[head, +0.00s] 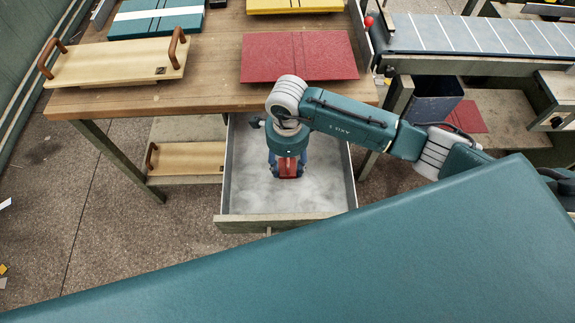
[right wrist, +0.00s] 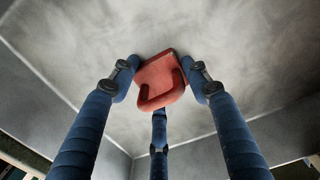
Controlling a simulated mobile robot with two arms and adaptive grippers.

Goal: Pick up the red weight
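The red weight (right wrist: 160,82) is a small block with a loop handle, inside the open drawer. It also shows in the head view (head: 288,168), partly covered by my gripper. My right gripper (right wrist: 160,72) points down into the drawer with its blue fingers around the weight. Two fingers stand at its left and right sides, and the third is at the bottom, partly hidden behind the weight. The fingers look spread; I cannot tell whether the tips touch the weight. The right gripper also shows in the head view (head: 287,160). My left gripper is not in view.
The drawer (head: 245,224) has a pale floor and low walls close around my gripper. Above it is a wooden table (head: 215,70) with a red board (head: 300,57) and a handled wooden board (head: 115,63). A conveyor (head: 470,35) stands at the right.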

